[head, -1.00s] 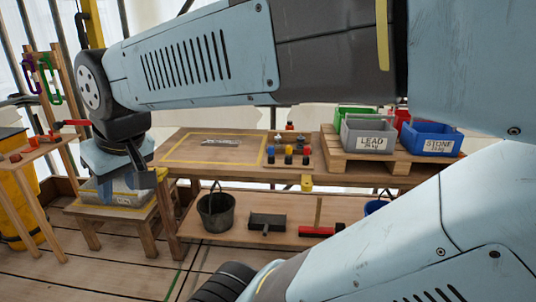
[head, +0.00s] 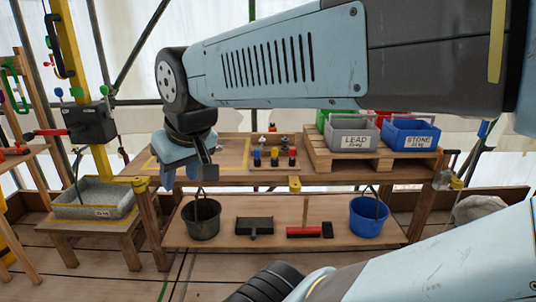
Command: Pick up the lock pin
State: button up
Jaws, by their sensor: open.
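I cannot tell for certain which thing is the lock pin. Small pieces with blue, yellow and red tops (head: 274,157) stand on the workbench (head: 225,177), with a few smaller items just behind them. A red-handled item (head: 45,133) shows at the left, near the side stand. My gripper (head: 190,174) points down in front of the workbench's left end, its fingers apart and empty. It hides part of the yellow-outlined area (head: 232,152) on the bench top.
Grey LEAD (head: 352,141) and blue STONE (head: 410,140) bins stand on a pallet at the right. A grey tray (head: 93,200) sits on a low table beside a yellow post (head: 63,40).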

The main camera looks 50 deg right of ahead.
aim_at(257, 154)
jog(key=z, duration=0.4)
jog(key=i, duration=1)
jog(key=z, duration=0.05)
